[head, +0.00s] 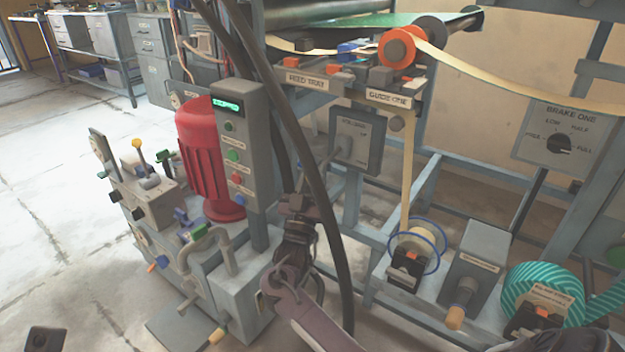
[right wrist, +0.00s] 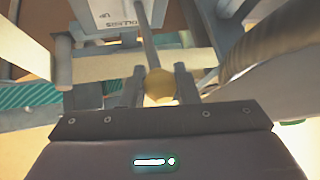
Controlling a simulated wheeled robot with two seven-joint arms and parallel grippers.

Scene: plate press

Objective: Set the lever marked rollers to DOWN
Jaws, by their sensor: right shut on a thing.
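The lever box (head: 353,140) is a grey panel on the press frame, right of the control post in the head view. Its lettering is too small to read there. In the right wrist view its face (right wrist: 120,15) shows at the top with a partly readable label and the word UP. The lever's grey rod (right wrist: 146,42) runs from the box to a yellowish knob (right wrist: 160,87). My right gripper (right wrist: 162,88) is shut on this knob, one finger on each side. In the head view, my right gripper (head: 300,203) hides the knob. Whether the lever stands up or down I cannot tell.
Thick black hoses (head: 318,150) hang close beside my right gripper. A red motor (head: 207,160) and a grey control post (head: 245,145) stand to its left. A spool (head: 428,243), a grey box (head: 478,262) and a teal striped roll (head: 545,290) sit low at right.

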